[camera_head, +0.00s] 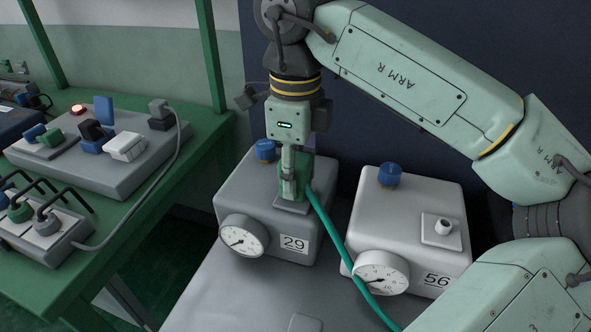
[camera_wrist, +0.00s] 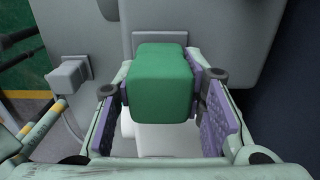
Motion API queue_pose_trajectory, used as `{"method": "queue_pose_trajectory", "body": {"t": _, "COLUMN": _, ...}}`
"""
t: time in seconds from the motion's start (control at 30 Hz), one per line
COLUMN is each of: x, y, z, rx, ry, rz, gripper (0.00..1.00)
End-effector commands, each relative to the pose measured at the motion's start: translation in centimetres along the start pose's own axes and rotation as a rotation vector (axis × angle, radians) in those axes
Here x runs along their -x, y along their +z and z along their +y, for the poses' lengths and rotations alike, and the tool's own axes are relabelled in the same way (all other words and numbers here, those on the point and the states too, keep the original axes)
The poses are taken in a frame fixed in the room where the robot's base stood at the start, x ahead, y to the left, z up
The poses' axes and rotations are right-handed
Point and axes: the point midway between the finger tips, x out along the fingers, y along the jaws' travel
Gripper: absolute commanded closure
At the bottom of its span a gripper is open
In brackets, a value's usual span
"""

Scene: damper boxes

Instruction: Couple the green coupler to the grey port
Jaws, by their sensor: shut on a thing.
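My gripper (camera_head: 297,172) points down over the grey box marked 29 (camera_head: 232,190) and is shut on the green coupler (camera_head: 304,183). The coupler's green hose (camera_head: 330,228) runs down to the right. A grey port plate (camera_head: 291,206) shows just below the coupler on top of this box; whether the coupler touches or is seated on the port is hidden. In the wrist view the coupler (camera_wrist: 160,85) is a green block between the purple finger pads of my gripper (camera_wrist: 165,100). Part of a grey plate (camera_wrist: 160,39) shows behind it.
A paler box marked 56 (camera_head: 405,215) stands to the right, with a blue knob (camera_head: 390,175), a gauge (camera_head: 381,273) and a light port (camera_head: 442,228). Box 29 has a blue knob (camera_head: 265,149) and gauge (camera_head: 243,236). A green bench (camera_head: 150,200) at left carries connector panels.

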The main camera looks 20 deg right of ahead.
Motion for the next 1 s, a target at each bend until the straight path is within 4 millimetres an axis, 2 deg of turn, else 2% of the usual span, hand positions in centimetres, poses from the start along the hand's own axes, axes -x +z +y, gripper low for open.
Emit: {"method": "queue_pose_trajectory", "body": {"t": 1.0, "x": -0.75, "y": 0.0, "z": 0.0, "rx": 0.0, "ry": 0.0, "rz": 0.0, "gripper": 0.96}}
